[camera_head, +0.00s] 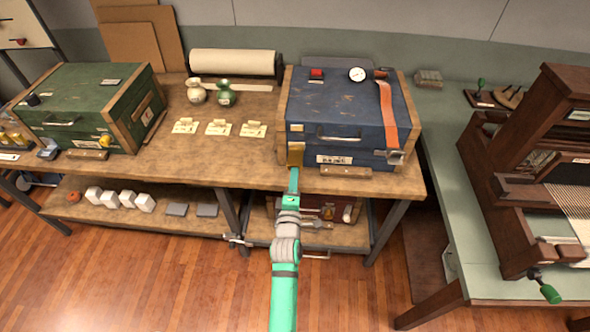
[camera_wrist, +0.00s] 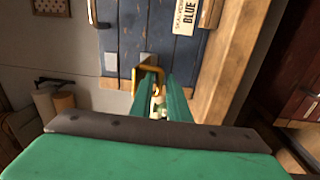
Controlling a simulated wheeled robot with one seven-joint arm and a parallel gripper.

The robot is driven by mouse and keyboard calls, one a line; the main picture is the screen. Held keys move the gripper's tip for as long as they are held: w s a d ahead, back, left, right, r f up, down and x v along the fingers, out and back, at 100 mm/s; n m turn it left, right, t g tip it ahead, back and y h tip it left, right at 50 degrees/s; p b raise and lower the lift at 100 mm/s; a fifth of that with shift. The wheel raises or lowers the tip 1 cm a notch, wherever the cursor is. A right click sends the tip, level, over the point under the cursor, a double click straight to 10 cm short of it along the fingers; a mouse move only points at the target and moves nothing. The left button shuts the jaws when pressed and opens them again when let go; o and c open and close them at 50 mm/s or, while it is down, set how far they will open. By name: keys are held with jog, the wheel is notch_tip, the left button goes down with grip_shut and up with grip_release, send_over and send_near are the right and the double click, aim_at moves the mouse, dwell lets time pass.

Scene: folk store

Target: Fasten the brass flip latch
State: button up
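The brass flip latch (camera_head: 295,153) is on the front left of the blue chest (camera_head: 335,112), near the seam between lid and body. In the wrist view the latch (camera_wrist: 149,68) shows as a yellow loop standing out from the blue front. My gripper (camera_head: 293,174) is just in front of and below the latch. In the wrist view my gripper's two green fingers (camera_wrist: 162,82) are apart, with a gap between them. Their tips are at the loop and overlap it in view; I cannot tell whether they touch it. Two small grey plates (camera_wrist: 111,62) show beside the latch.
The blue chest stands on a wooden workbench (camera_head: 240,172). An orange strap (camera_head: 387,103) and a dial gauge (camera_head: 357,74) lie on its lid. A front handle (camera_head: 338,138) sits right of the latch. A green chest (camera_head: 85,100) stands left, a loom (camera_head: 530,180) right.

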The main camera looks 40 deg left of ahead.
jog(key=shift+w+a+r, duration=0.1)
jog(key=shift+w+a, duration=0.25)
jog(key=shift+w, duration=0.25)
grip_shut()
dwell(1.2)
